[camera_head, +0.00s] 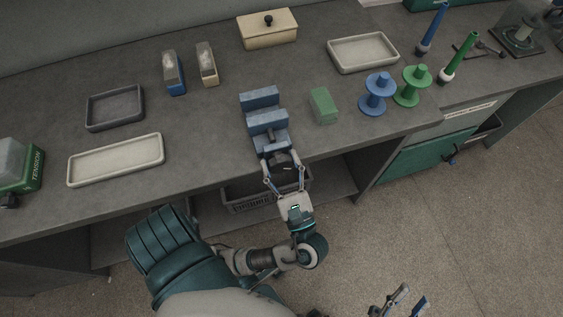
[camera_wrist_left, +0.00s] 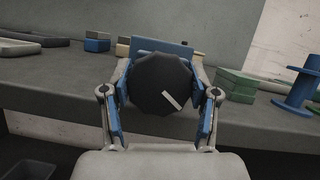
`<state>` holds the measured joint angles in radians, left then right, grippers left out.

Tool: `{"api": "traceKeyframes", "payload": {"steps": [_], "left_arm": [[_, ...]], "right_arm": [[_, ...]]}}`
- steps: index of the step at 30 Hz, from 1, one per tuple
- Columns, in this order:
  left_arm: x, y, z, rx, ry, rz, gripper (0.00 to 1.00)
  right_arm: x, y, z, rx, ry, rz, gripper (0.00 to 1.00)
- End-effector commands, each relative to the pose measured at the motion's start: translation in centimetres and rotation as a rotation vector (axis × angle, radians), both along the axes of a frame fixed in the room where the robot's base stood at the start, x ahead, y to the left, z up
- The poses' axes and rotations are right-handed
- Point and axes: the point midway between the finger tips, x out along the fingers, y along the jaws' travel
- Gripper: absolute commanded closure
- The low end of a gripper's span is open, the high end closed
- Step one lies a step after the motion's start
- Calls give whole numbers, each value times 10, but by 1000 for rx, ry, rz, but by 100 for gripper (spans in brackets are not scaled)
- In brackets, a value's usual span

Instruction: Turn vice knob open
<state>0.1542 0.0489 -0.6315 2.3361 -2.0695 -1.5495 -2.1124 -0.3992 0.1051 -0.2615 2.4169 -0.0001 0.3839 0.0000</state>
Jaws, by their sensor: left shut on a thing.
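The blue vice (camera_head: 266,121) stands at the front edge of the grey bench, with a gap between its two upright jaws. Its dark round knob (camera_wrist_left: 161,84) faces the left wrist camera and bears a pale bar mark slanting down to the right. My left gripper (camera_head: 283,170) is shut on the knob, with one finger on each side of it; it also shows in the left wrist view (camera_wrist_left: 162,100). My right gripper (camera_head: 398,303) is at the bottom of the head view, partly cut off, apart from the bench. Its fingertips look spread, with nothing visible between them.
A green block (camera_head: 323,106) sits right of the vice, with blue (camera_head: 378,94) and green (camera_head: 412,86) spools beyond it. Pale (camera_head: 116,159) and dark (camera_head: 115,108) trays lie to the left. A dark bin (camera_head: 245,194) is under the bench edge.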

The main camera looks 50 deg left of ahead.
Motion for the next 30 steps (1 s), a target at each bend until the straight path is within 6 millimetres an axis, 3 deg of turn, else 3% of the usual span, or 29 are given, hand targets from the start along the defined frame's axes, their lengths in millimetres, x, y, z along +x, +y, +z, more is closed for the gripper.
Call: {"api": "traceKeyframes", "payload": {"steps": [13, 30], "left_arm": [[-2, -4, 0, -16, -29, 4, 75], [-4, -6, 1, -161, -380, 3, 75]], "right_arm": [[3, 2, -1, -6, 26, 3, 61], [21, 1, -45, -118, 371, 5, 61]]}}
